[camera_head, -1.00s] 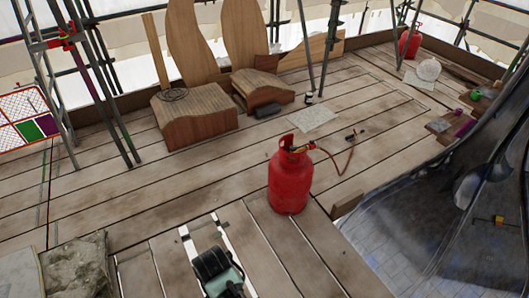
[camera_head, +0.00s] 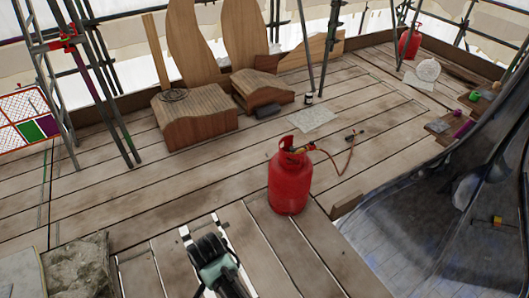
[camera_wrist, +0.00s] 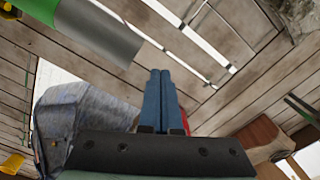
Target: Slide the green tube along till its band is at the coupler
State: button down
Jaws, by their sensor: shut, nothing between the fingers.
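A tube with a green length (camera_wrist: 42,8) and a plain grey end length (camera_wrist: 100,32) crosses the upper left of the wrist view. Part of a yellow fitting (camera_wrist: 8,10) shows beside it at the picture's corner; I cannot tell whether this is the coupler. My gripper (camera_wrist: 160,75) has two blue fingers pressed together with nothing between them. The fingertips are apart from the tube, to the right of and below its grey end in the picture. No band can be made out. In the head view my arm's end shows at the bottom, with the fingers not clear.
A red gas bottle (camera_head: 288,180) with a hose stands on the planks right of my arm. A rough stone block (camera_head: 80,265) lies at lower left. A curved grey surface (camera_head: 430,215) fills the right.

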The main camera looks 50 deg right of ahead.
jog(key=shift+r+p, duration=2.3)
jog(key=shift+r, duration=0.25)
